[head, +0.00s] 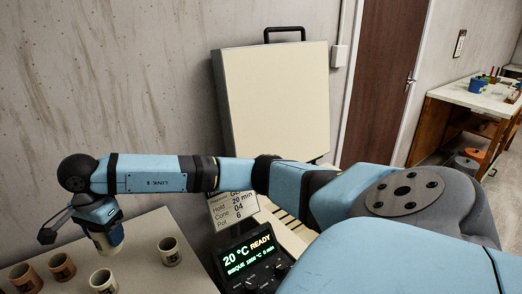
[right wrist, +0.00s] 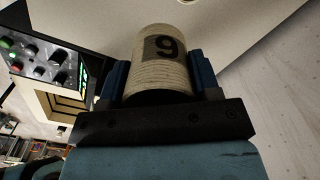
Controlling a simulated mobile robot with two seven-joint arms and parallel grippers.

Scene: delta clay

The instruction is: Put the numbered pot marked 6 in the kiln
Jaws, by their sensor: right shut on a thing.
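My right gripper (head: 104,226) points down over the table at the left of the head view. It is shut on a cream pot (head: 108,242), held above the table. In the right wrist view the pot (right wrist: 163,75) sits between the two blue fingers. Its dark patch reads like a 9 in that picture, which could be a 6 seen upside down. The kiln's pale lid (head: 275,98) stands open; my arm hides much of the kiln. Its brick rim (head: 288,228) shows behind the arm, and its opening (right wrist: 62,108) shows in the wrist view. My left gripper is not in view.
Several other pots, one cream (head: 168,251) and one brown (head: 25,279) among them, stand on the table (head: 196,262) below the gripper. The kiln's control box (head: 255,262) reads 20 °C READY. A card (head: 234,208) above it lists Pot 6.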

